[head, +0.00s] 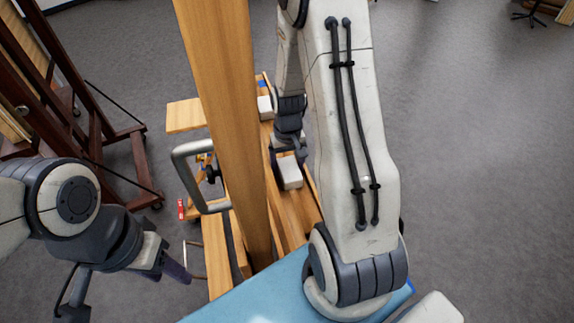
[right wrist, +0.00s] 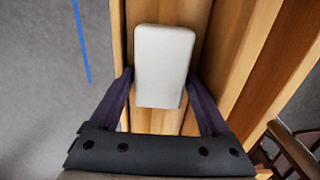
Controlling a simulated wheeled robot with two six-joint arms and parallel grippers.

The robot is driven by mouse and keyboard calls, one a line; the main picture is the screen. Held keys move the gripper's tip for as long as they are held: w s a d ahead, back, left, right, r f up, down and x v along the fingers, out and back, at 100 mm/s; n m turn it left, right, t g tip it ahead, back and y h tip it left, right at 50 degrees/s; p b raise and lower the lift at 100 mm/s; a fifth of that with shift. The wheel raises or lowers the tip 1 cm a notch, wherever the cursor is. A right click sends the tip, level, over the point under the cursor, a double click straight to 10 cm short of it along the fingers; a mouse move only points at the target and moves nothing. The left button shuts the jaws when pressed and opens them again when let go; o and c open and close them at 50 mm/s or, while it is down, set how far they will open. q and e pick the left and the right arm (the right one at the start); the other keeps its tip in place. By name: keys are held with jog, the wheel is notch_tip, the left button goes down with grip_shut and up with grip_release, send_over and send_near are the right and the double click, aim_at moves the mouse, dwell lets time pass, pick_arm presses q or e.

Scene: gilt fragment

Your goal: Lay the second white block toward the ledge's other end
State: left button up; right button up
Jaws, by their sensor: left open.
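One white block (head: 290,172) is on or just above the wooden ledge (head: 295,212), below my right gripper (head: 287,156). In the right wrist view this block (right wrist: 164,62) lies between the two fingertips of my right gripper (right wrist: 160,75), very close to both. I cannot tell if the fingers press on it or if it rests on the ledge (right wrist: 215,55). Another white block (head: 265,107) sits at the ledge's far end, beside a blue mark. My left gripper (head: 178,268) is open and empty, left of the wooden post and away from the ledge.
A tall wooden post (head: 225,90) stands just left of the ledge, with a grey metal handle (head: 180,170) beside it. A light blue surface (head: 255,295) is at the near end. Dark wooden easels (head: 90,110) stand on the left. The grey floor on the right is mostly clear.

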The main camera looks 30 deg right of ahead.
aim_at(288, 165)
jog(key=shift+r, duration=0.1)
notch_tip(288, 165, up, 12)
dwell(0.6)
jog(key=shift+r, duration=0.1)
dwell(0.3)
